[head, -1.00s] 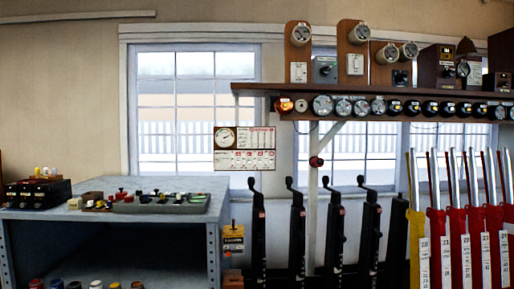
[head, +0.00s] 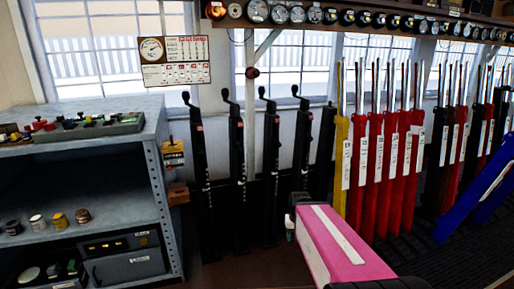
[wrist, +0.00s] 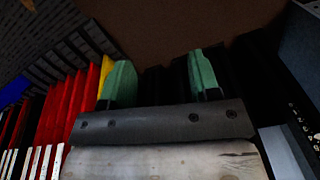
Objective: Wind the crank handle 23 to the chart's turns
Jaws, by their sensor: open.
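Several black crank stands with bent handles on top, such as the leftmost (head: 198,145), stand in a row left of the levers in the head view. Their number tags are too small to read, so I cannot tell which is crank handle 23. The chart (head: 174,60), a white board with a dial and red lettering, hangs before the left window; its figures are unreadable. My gripper (wrist: 161,80) shows two green fingertips spread apart with nothing between them. Dark shapes lie beyond the fingers in the wrist view. In the head view my pink arm link hides most of my gripper.
A yellow lever (head: 341,165) and several red levers (head: 376,175) stand right of the cranks. Blue levers (head: 478,200) lean out at the far right. A grey shelf unit (head: 100,185) stands at the left. An instrument shelf (head: 400,10) runs above.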

